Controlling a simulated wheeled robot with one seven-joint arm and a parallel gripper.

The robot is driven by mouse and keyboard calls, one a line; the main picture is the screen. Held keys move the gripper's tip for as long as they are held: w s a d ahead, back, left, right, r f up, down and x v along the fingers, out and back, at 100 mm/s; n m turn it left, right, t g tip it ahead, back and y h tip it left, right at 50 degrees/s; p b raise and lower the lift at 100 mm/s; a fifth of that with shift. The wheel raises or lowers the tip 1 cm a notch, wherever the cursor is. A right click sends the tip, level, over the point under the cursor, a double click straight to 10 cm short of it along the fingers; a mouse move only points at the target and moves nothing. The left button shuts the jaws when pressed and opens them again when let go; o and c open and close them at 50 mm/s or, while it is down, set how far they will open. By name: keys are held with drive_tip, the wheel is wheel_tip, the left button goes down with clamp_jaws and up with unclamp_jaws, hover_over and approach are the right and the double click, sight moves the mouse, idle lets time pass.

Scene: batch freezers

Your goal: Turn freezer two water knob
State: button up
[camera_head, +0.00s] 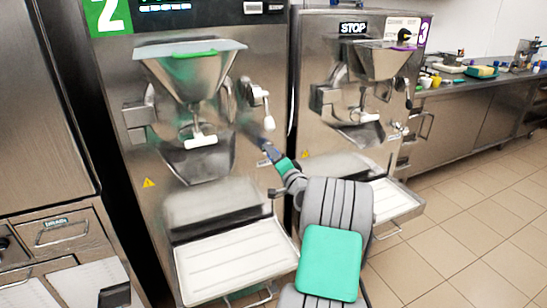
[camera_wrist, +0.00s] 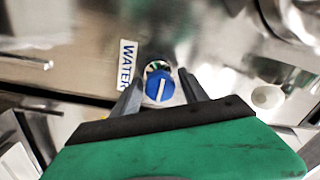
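Freezer two (camera_head: 130,85) is the steel machine with the green "2" label at its top left. In the wrist view its blue water knob (camera_wrist: 159,86) has a white line, nearly upright and leaning slightly right. A "WATER" label (camera_wrist: 126,66) stands just left of it. My gripper (camera_wrist: 160,88) is open, with one dark finger on each side of the knob and small gaps showing. I cannot tell how deep the fingers reach around it. In the head view my gripper (camera_head: 264,146) is at freezer two's right front edge, and the knob cannot be made out there.
A white-handled lever (camera_head: 257,92) hangs above my gripper on freezer two. A steel hopper with a white-handled spout (camera_head: 200,138) is to its left. A pale tray (camera_head: 235,262) juts out below. Freezer three (camera_head: 320,60) stands close on the right, with open tiled floor beyond.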

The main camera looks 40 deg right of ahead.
drive_tip(key=shift+o, duration=0.5)
drive_tip(key=shift+s, duration=0.15)
drive_tip(key=v, duration=0.7)
drive_tip(key=shift+s+b, duration=0.2)
drive_tip(key=shift+b, duration=0.2)
drive_tip(key=shift+a, duration=0.15)
